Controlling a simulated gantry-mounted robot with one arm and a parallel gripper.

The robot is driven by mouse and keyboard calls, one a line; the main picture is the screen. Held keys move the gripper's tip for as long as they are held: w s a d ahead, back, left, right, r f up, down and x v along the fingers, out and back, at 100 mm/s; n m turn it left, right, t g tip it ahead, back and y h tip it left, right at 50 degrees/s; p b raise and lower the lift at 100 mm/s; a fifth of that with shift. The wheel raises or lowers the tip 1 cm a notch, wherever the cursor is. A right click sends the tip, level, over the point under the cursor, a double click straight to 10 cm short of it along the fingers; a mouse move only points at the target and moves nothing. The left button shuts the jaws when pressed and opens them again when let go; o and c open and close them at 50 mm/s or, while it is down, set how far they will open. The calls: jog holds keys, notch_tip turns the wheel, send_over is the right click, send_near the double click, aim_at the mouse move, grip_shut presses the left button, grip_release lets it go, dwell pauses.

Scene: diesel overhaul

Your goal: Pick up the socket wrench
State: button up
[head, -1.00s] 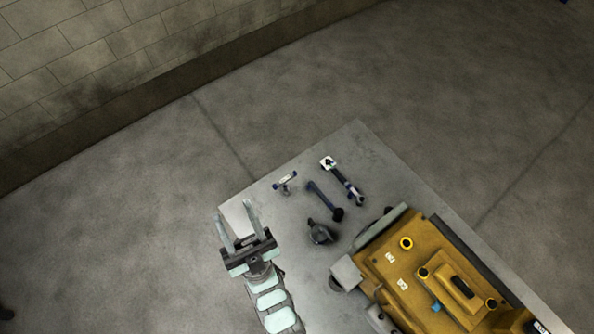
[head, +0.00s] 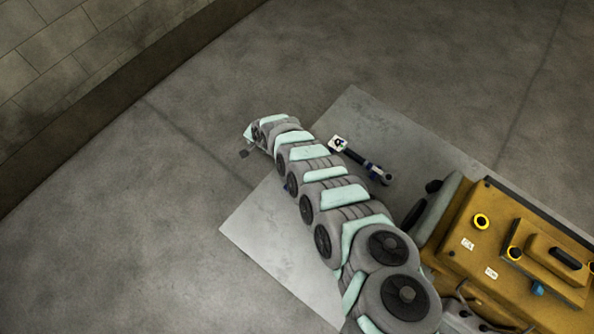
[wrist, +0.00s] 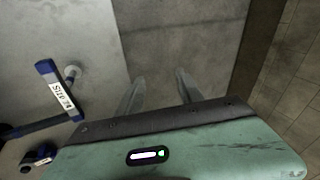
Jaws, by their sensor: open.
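My gripper (wrist: 158,88) is open and empty in the wrist view, its two fingers apart beside the table edge. To its left, a blue-ended tool with a white printed label (wrist: 61,97) lies on the table, apart from the fingers; it looks like a T-handle wrench. In the head view, a long dark-blue tool with a white tag (head: 360,161) lies on the table to the right of my arm. I cannot tell for sure which of these is the socket wrench. My arm hides the other tools in the head view, and the fingertips are not clear there.
The grey table (head: 270,235) has bare surface left of my arm. A yellow engine (head: 500,245) stands on its right part. Another dark tool (wrist: 38,156) is cut off at the lower left of the wrist view. Open floor lies beyond the table edge.

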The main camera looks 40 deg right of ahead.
jog(key=s+d+f+g, duration=0.1)
jog(key=s, duration=0.4)
jog(key=s+d+f+m+g+b, duration=0.1)
jog(key=s+d+g, duration=0.1)
jog(key=s, duration=0.3)
jog(key=s+d+f+g+b, duration=0.1)
jog(key=s+g, duration=0.1)
jog(key=s, duration=0.2)
jog(key=shift+s+d+y, duration=0.3)
jog(key=shift+s+d, duration=0.05)
jog(key=shift+s, duration=0.05)
jog(key=shift+s+f, duration=0.15)
jog(key=shift+s, duration=0.05)
notch_tip(320, 180, down, 5)
jog(key=shift+w+a+b, duration=0.15)
jog(key=shift+b, duration=1.1)
notch_tip(320, 180, down, 5)
jog(key=b, duration=0.3)
jog(key=shift+w+a+b, duration=0.1)
jog(key=shift+a+b, duration=0.05)
jog(key=shift+b, duration=0.15)
jog(key=shift+f, duration=0.25)
jog(key=shift+r, duration=0.1)
grip_shut()
